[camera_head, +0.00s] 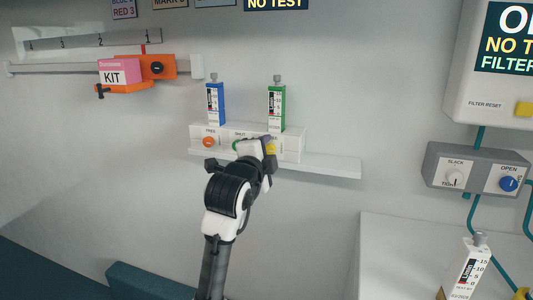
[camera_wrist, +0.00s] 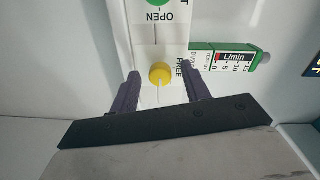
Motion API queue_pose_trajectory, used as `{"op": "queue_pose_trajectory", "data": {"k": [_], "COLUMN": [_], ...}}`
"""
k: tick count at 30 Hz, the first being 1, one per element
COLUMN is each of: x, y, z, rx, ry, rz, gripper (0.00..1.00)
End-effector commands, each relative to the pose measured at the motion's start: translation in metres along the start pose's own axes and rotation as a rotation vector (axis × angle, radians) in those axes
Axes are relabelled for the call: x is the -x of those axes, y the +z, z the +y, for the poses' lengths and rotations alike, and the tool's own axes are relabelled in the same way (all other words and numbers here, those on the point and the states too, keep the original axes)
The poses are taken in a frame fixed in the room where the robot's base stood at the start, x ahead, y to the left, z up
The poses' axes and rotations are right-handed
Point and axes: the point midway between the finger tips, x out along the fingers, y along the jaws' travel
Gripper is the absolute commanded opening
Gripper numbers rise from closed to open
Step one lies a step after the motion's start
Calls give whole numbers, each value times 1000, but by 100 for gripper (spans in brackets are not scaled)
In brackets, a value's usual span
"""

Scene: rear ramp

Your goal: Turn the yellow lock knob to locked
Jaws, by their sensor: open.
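The yellow lock knob (camera_wrist: 160,73) is on a white panel in the wrist view, next to the word FREE. A pale mark seems to show on its lower part; its exact pointing is hard to tell. In the head view the knob (camera_head: 271,149) is partly covered by my gripper (camera_head: 264,147). In the wrist view my gripper (camera_wrist: 160,71) is open, with one dark finger on each side of the knob. Gaps show between the knob and both fingers. Whether the fingertips reach the knob's depth is unclear.
A green knob (camera_wrist: 158,2) marked OPEN sits beside the yellow one. An orange knob (camera_head: 208,142) is further left on the white block. A green flow meter (camera_head: 276,108) and a blue one (camera_head: 215,104) stand above. A shelf (camera_head: 335,167) runs below.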

Motion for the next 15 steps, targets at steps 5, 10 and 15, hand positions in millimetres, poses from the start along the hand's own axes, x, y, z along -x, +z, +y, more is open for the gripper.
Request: {"op": "queue_pose_trajectory", "data": {"k": [5,10,15], "x": [20,58,96], "y": [1,1,1], "z": [0,1,1], "rx": [0,-2,-1], "ry": [-4,-5,-3], "rz": [-1,-2,-3], "gripper": [47,47,47]}}
